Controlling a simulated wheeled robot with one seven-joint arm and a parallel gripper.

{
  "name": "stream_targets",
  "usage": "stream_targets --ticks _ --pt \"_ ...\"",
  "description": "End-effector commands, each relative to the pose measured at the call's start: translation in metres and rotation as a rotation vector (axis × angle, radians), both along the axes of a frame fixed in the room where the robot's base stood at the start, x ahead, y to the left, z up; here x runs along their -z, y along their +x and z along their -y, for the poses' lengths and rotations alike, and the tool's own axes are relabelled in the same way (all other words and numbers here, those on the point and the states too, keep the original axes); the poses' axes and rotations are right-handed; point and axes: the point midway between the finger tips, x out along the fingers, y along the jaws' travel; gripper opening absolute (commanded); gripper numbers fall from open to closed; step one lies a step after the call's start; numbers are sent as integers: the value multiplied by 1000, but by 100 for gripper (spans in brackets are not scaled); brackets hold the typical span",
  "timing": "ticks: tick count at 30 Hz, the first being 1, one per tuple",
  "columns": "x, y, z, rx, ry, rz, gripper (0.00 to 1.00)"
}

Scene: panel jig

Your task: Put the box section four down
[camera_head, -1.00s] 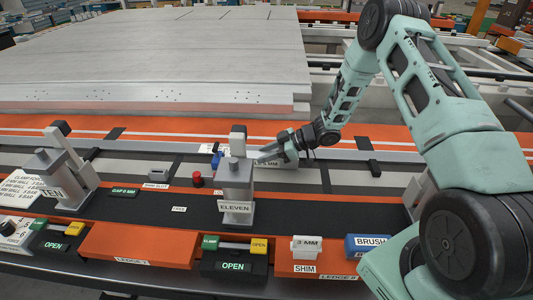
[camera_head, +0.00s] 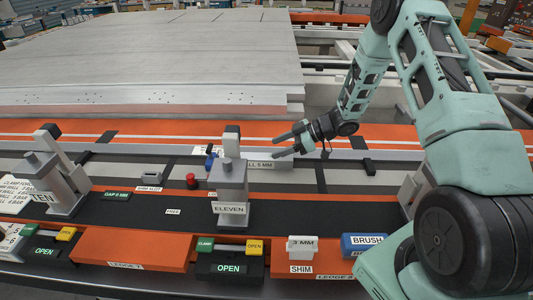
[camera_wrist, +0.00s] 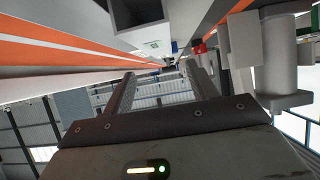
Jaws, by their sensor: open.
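A grey piece labelled "...LL 5 MM" (camera_head: 267,163), which I take to be the box section, lies low beside clamp eleven (camera_head: 231,182), partly hidden behind it. No "four" is readable. In the wrist view a hollow, dark-mouthed grey box end (camera_wrist: 138,22) shows close by at the top. My gripper (camera_head: 276,144) is open and empty, above and slightly right of the labelled piece, with its fingers pointing left. In the wrist view its two fingers (camera_wrist: 165,85) stand apart with nothing between them. Clamp eleven also shows at the right there (camera_wrist: 280,60).
Clamp ten (camera_head: 58,185) stands at left. A red button (camera_head: 191,181) and a blue item (camera_head: 210,158) are near clamp eleven. In front are a panel reading OPEN (camera_head: 229,268), a 3 MM shim (camera_head: 302,246) and a blue brush block (camera_head: 365,245). The dark strip right of eleven is clear.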

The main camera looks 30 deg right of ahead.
Motion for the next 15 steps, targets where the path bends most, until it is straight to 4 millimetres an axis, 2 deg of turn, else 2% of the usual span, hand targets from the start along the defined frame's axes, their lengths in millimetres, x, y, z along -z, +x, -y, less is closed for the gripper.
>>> stream_targets --ticks 1,6,15 --pt "-4 -4 9 3 -2 2 58" --pt "-17 -15 28 1 -1 2 58" --pt "-23 -22 37 0 0 -1 58"
